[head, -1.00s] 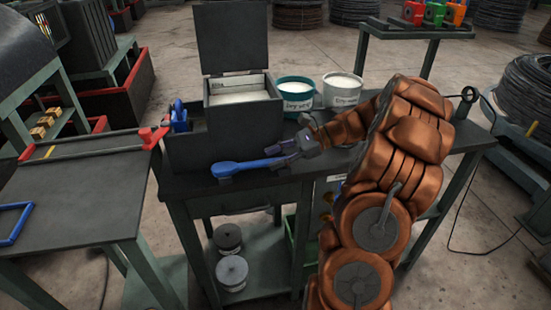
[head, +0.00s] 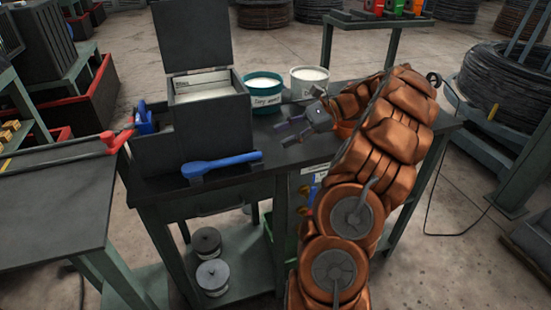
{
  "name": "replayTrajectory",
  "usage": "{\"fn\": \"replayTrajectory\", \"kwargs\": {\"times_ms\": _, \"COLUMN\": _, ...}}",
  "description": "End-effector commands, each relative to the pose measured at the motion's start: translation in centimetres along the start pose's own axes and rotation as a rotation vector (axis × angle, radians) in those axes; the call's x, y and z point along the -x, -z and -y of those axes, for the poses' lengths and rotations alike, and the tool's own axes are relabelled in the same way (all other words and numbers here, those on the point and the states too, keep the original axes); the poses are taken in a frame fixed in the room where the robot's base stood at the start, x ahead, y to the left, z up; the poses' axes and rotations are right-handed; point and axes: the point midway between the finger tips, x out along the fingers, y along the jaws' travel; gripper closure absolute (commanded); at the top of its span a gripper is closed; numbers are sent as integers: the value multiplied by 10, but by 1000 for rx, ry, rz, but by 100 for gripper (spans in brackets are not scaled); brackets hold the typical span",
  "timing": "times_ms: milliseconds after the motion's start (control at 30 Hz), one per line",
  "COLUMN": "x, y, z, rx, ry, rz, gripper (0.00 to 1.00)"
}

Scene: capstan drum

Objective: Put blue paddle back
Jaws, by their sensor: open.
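The blue paddle (head: 222,163) lies along the front edge of the dark bench (head: 300,152), its broad end to the left and its handle to the right. It appears to rest on small dark supports. My gripper (head: 285,133) is open and empty, to the right of the handle end and a little above the bench, apart from the paddle. My copper-coloured arm reaches in from the right and hides part of the bench.
An open-lidded dark box (head: 208,115) stands behind the paddle. A teal tub (head: 263,97) and a white tub (head: 309,84) stand at the back. A blue item (head: 146,118) sits left of the box. A red-handled bar (head: 113,142) lies on the left table.

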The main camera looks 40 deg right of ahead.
Motion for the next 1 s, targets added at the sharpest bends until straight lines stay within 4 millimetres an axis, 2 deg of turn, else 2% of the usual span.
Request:
{"fn": "replayTrajectory", "kwargs": {"times_ms": 167, "x": -2, "y": -2, "z": 0, "rx": 5, "ry": -6, "rz": -2, "gripper": 53}}
{"fn": "replayTrajectory", "kwargs": {"times_ms": 267, "x": -16, "y": -13, "z": -2, "rx": 33, "ry": -37, "rz": -11, "gripper": 53}}
{"fn": "replayTrajectory", "kwargs": {"times_ms": 367, "x": -44, "y": -32, "z": -9, "rx": 92, "ry": -101, "rz": -34, "gripper": 53}}
{"fn": "replayTrajectory", "kwargs": {"times_ms": 467, "x": -80, "y": -57, "z": -24, "rx": 174, "ry": -193, "rz": -62, "gripper": 53}}
{"fn": "replayTrajectory", "kwargs": {"times_ms": 567, "x": -112, "y": -78, "z": -43, "rx": 263, "ry": -281, "rz": -97, "gripper": 53}}
{"fn": "replayTrajectory", "kwargs": {"times_ms": 700, "x": -151, "y": -101, "z": -79, "rx": 387, "ry": -411, "rz": -144, "gripper": 53}}
{"fn": "replayTrajectory", "kwargs": {"times_ms": 833, "x": -179, "y": -116, "z": -116, "rx": 509, "ry": -528, "rz": -191, "gripper": 53}}
{"fn": "replayTrajectory", "kwargs": {"times_ms": 1000, "x": -204, "y": -128, "z": -167, "rx": 674, "ry": -680, "rz": -251, "gripper": 53}}
